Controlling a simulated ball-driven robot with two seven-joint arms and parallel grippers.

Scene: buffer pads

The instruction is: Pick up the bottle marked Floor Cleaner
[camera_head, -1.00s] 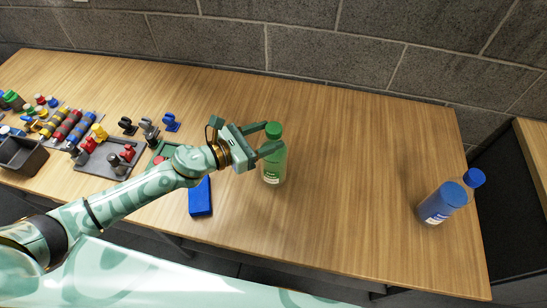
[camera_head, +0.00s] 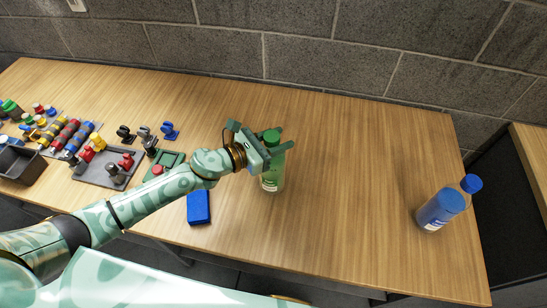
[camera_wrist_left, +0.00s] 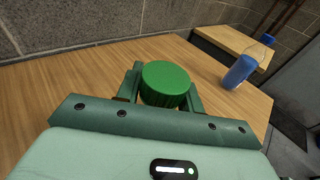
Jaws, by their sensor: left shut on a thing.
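A green bottle (camera_head: 271,180) with a green cap and a pale label stands upright near the middle of the table; the label is too small to read. My left gripper (camera_head: 283,140) is shut on the green bottle at its upper part, just below the cap. In the left wrist view the green cap (camera_wrist_left: 166,83) sits between the two fingers. A blue bottle (camera_head: 440,208) with a blue cap stands at the table's right end, its label also unreadable; it also shows in the left wrist view (camera_wrist_left: 239,71). My right gripper is not in view.
The wooden table (camera_head: 340,170) is clear between the two bottles. A blue box (camera_head: 199,207) lies below my left forearm. Several small parts, a grey plate (camera_head: 92,176) and a dark bin (camera_head: 20,166) are at the left. A block wall stands behind.

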